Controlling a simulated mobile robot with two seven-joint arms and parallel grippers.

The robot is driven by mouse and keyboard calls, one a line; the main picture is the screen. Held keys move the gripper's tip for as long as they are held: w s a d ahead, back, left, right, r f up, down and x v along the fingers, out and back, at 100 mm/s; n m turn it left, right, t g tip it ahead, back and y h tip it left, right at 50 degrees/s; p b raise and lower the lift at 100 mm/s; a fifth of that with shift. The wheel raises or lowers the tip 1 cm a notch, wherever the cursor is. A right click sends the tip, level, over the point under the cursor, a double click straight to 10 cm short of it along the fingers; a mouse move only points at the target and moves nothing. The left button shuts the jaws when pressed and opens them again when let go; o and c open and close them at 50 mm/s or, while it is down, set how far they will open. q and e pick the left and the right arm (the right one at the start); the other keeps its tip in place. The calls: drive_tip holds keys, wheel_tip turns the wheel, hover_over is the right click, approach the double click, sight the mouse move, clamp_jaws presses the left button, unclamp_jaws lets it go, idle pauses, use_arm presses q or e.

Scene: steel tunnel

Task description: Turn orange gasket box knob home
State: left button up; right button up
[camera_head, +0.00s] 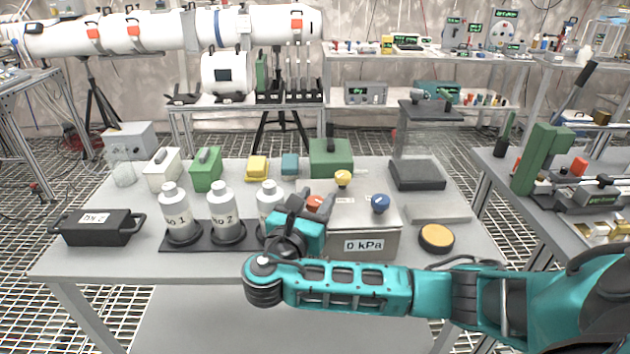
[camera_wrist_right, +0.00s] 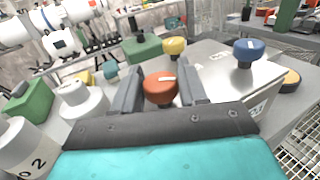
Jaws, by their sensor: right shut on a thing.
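The gasket box (camera_head: 350,222) is a grey metal box on the table with a front display reading 0 kPa. Its orange knob (camera_head: 314,203) has a white mark on top and is partly hidden by my right gripper (camera_head: 316,206) in the head view. In the right wrist view the orange knob (camera_wrist_right: 160,88) stands between the two grey fingers of my right gripper (camera_wrist_right: 162,90), which is shut on it. A yellow knob (camera_head: 343,178) and a blue knob (camera_head: 380,203) also stand on the box, apart from the gripper. My left gripper is not in view.
White bottles (camera_head: 222,212) stand in a black rack (camera_head: 205,247) left of my right gripper. A yellow-topped round puck (camera_head: 436,238) lies right of the box. A green box (camera_head: 330,158) is behind. A black handled case (camera_head: 97,227) sits at the table's left.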

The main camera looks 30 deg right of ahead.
drive_tip(key=shift+a+r+m+g+h+p, duration=0.1)
drive_tip(key=shift+r+m+g+h+p, duration=0.25)
drive_tip(key=shift+m+g+p, duration=0.2)
drive_tip(key=m+g+h+p, duration=0.1)
drive_tip(key=g, duration=0.1)
drive_tip(key=m+g+h+p, duration=0.1)
drive_tip(key=m+g+p, duration=0.1)
drive_tip(key=g, duration=0.1)
drive_tip(key=shift+f+p, duration=0.2)
drive_tip(key=shift+p, duration=0.1)
drive_tip(key=m+g+p, duration=0.1)
drive_tip(key=m+g, duration=0.1)
drive_tip(key=g, duration=0.2)
drive_tip(key=shift+f+m, duration=0.15)
drive_tip(key=shift+m, duration=0.2)
drive_tip(key=shift+m+g+p, duration=0.3)
drive_tip(key=shift+g+p, duration=0.05)
drive_tip(key=shift+g, duration=0.2)
drive_tip(key=shift+m+g, duration=0.4)
drive_tip(key=shift+g, duration=0.1)
drive_tip(key=o, duration=0.9)
drive_tip(key=shift+o, duration=0.2)
